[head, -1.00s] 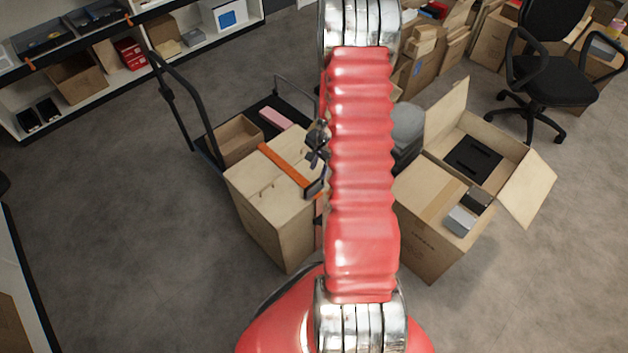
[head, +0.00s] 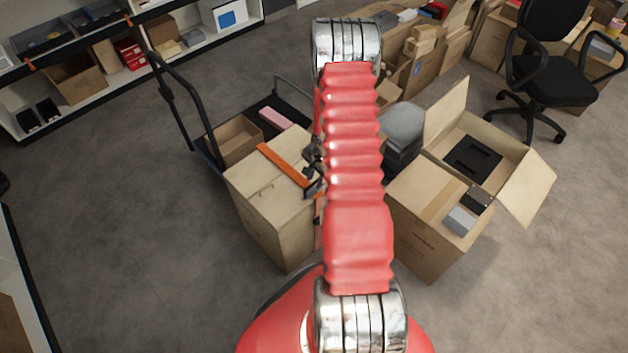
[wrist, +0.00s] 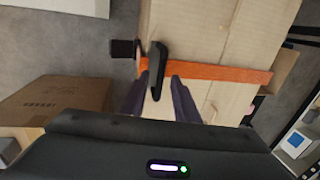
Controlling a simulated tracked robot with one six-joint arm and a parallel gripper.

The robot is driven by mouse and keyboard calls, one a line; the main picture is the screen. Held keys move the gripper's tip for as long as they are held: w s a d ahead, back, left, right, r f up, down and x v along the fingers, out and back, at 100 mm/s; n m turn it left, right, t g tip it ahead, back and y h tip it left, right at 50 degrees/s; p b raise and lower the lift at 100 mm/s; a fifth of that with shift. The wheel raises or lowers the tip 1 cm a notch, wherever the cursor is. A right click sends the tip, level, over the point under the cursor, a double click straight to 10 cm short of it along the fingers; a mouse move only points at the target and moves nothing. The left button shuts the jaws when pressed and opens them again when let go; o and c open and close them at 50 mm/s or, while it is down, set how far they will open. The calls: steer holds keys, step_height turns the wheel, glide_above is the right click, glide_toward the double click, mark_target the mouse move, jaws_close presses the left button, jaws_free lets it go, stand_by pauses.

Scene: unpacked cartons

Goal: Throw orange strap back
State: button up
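The orange strap (head: 282,164) lies across the top of a closed carton (head: 262,192) beside my arm. In the wrist view the strap (wrist: 225,73) runs over the carton lid (wrist: 205,35), with a black curved piece (wrist: 157,68) at its left end. A dark square piece (wrist: 125,48) sits left of that, over the carton's edge. My gripper (wrist: 160,95) is open, its fingers on either side of the black piece's lower end; I cannot tell whether they touch it. In the head view my gripper (head: 311,160) is partly hidden by my arm.
A black cart (head: 205,140) with a small open box (head: 234,138) and a pink item (head: 276,118) stands behind the carton. An open carton (head: 480,150) and another carton (head: 432,220) stand to the right. Shelves (head: 95,90) line the back left.

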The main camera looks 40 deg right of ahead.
jaws_close()
stand_by(0.5)
steer(key=shift+a, duration=0.25)
steer(key=shift+r, duration=0.1)
